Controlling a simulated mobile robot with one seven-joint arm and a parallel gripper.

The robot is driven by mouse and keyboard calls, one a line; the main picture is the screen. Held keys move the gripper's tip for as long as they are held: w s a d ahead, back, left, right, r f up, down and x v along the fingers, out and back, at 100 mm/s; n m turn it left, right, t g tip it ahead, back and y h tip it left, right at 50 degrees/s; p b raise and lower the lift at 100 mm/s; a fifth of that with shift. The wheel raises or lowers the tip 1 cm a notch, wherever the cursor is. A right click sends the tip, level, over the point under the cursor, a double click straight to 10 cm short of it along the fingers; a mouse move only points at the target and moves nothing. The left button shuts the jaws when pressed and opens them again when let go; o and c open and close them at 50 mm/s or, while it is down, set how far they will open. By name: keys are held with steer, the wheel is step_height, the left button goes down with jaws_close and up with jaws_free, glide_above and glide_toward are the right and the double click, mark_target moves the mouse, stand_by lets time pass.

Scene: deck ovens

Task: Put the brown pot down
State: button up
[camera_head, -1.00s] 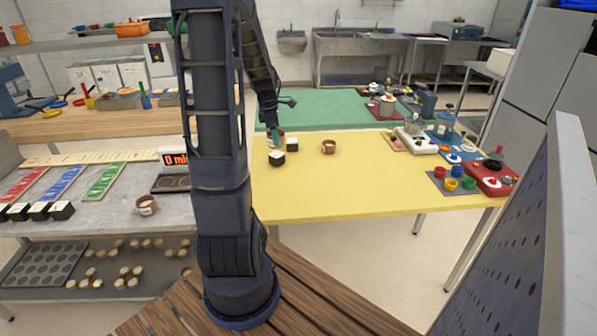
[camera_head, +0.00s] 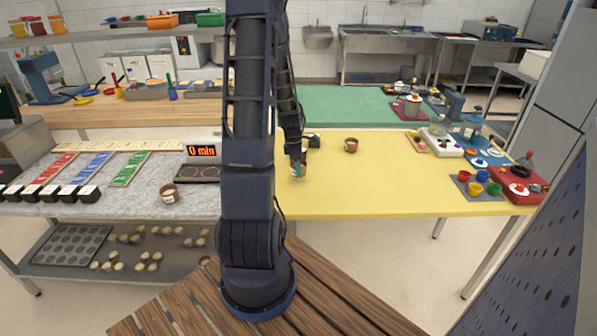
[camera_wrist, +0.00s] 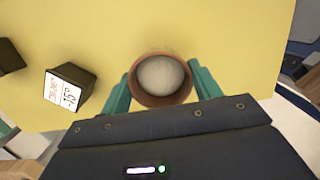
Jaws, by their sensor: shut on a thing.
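My gripper (camera_head: 297,167) is over the left part of the yellow table (camera_head: 400,190). In the wrist view its two green fingers are shut on the sides of the brown pot (camera_wrist: 182,98), a round pot with a pale, rounded filling. In the head view the held pot (camera_head: 303,158) is partly hidden by my gripper. It is low over the table; I cannot tell whether its base touches. A black block with a white "-15°" label (camera_wrist: 69,88) stands left of the pot in the wrist view, apart from it.
Another brown pot (camera_head: 351,145) stands on the yellow table to the right, and one (camera_head: 169,193) on the grey counter at left. Coloured cups (camera_head: 478,184) and boards fill the table's right end. The middle of the yellow table is clear.

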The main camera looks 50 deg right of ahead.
steer(key=shift+f, duration=1.5)
steer(key=shift+f, duration=0.2)
steer(key=o, duration=1.1)
steer(key=shift+r, duration=0.1)
